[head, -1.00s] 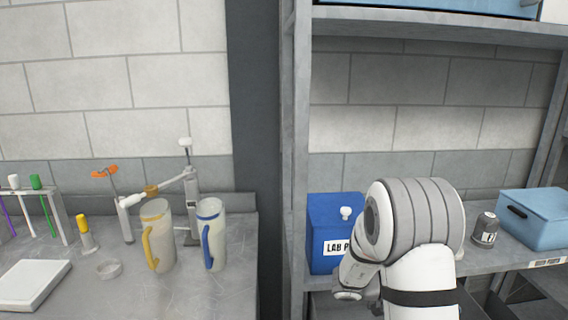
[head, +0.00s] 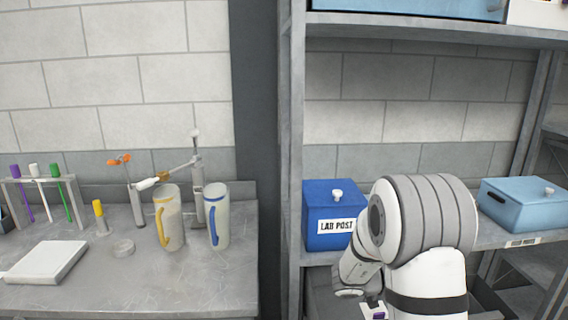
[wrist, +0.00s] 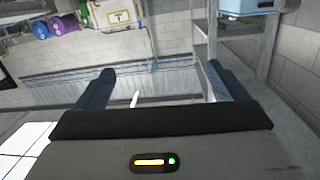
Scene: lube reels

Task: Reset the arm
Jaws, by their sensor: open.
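My arm shows at the lower right in the head view, a white and grey jointed arm folded in front of the shelf. Its fingertips are not clearly visible there. In the wrist view my gripper (wrist: 155,88) has its two dark fingers wide apart, with nothing between them. Behind the fingers are a block wall, a grey shelf post and part of the floor.
A steel bench (head: 205,285) on the left holds two jugs (head: 167,220) (head: 217,217), a tube rack (head: 42,182), a white slab (head: 45,262) and a clamp stand. The grey shelf (head: 490,238) holds a blue LAB POST box (head: 325,240) and a light blue box (head: 522,208).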

